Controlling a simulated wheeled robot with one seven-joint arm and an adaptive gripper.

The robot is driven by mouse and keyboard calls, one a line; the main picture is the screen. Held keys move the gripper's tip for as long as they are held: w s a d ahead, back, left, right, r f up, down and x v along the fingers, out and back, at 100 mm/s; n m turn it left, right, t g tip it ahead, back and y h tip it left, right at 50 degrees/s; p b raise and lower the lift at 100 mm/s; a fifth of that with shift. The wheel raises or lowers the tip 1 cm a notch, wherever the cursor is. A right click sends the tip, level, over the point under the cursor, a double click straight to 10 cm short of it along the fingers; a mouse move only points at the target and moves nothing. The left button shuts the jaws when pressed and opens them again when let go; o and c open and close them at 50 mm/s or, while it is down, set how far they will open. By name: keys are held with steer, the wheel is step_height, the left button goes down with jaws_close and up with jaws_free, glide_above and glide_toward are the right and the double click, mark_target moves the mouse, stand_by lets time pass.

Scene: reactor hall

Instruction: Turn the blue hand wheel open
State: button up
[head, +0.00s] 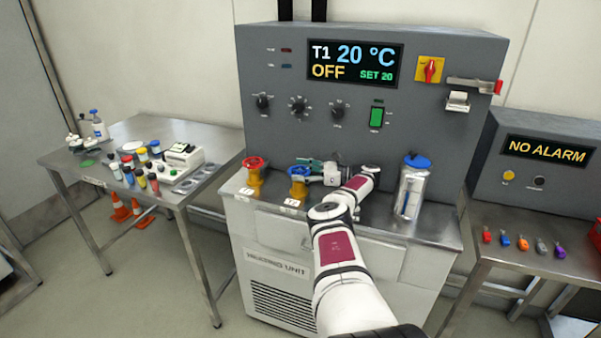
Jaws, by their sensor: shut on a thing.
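The blue hand wheel (299,170) sits on top of a yellow valve body (297,187) on the steel ledge of the heating unit. My gripper (308,163) reaches in from the right at wheel height and is shut on the wheel's rim, with my arm stretched over the ledge behind it. The fingertips are small in this view and partly merge with the wheel. A red hand wheel (254,162) on a similar yellow valve stands to the left, apart from my gripper.
A metal canister (411,190) with a blue lid stands right of my arm on the ledge (380,222). The grey panel (300,115) rises close behind, its display (353,64) reading T1 20 °C, OFF, SET 20. A side table (130,130) holds bottles at left. The alarm box (540,160) reads NO ALARM.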

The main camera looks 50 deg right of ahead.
mark_target(300, 170)
steer(key=o, duration=1.1)
steer(key=shift+r, duration=0.1)
steer(key=shift+o, duration=0.2)
steer(key=shift+d+r, duration=0.1)
steer(key=shift+r, duration=0.35)
step_height(300, 170, up, 9)
steer(key=shift+w+r, duration=0.1)
